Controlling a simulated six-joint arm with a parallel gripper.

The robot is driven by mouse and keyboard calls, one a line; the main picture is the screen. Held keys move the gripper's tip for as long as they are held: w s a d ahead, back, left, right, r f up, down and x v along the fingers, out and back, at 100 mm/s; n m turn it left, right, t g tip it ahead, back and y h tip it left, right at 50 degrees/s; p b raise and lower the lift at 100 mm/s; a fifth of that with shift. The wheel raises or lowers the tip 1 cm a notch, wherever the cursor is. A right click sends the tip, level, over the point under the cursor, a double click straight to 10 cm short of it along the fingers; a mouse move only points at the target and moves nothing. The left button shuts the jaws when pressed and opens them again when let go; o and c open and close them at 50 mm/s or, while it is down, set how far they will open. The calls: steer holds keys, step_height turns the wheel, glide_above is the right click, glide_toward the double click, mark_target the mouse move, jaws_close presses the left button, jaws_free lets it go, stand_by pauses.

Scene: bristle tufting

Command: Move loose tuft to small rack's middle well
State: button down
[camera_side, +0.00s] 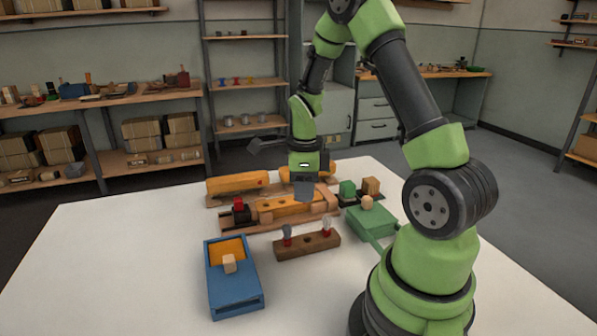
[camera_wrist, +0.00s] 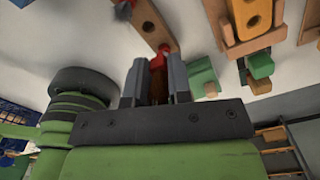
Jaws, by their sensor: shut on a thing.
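My gripper (camera_side: 304,190) is above the orange wooden fixture in the side view, pointing down. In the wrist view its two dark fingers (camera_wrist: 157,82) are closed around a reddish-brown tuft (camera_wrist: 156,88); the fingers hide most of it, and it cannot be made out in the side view. The small brown rack (camera_side: 307,246) stands on the table in front of the fixture, below and apart from my gripper. A tuft stands at its left end (camera_side: 287,234) and another at its right end (camera_side: 326,229). Its middle well shows as an empty hole in the wrist view (camera_wrist: 148,27).
The orange wooden fixture (camera_side: 278,209) lies behind the rack. A blue box (camera_side: 236,292) with a tan block stands at the front left. A green block-topped holder (camera_side: 370,224) is to the right. The white table (camera_side: 110,260) is clear at the left.

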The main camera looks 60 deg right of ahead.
steer(key=shift+s+a+f, duration=0.25)
steer(key=shift+f, duration=0.95)
steer(key=shift+s+a+f, duration=0.2)
steer(key=shift+a+f, duration=0.05)
steer(key=shift+f, duration=0.95)
steer(key=shift+s+a+f, duration=0.25)
steer(key=shift+f, duration=0.95)
steer(key=shift+f, duration=0.95)
steer(key=c, duration=0.6)
jaws_free()
step_height(320, 180, up, 7)
stand_by(0.7)
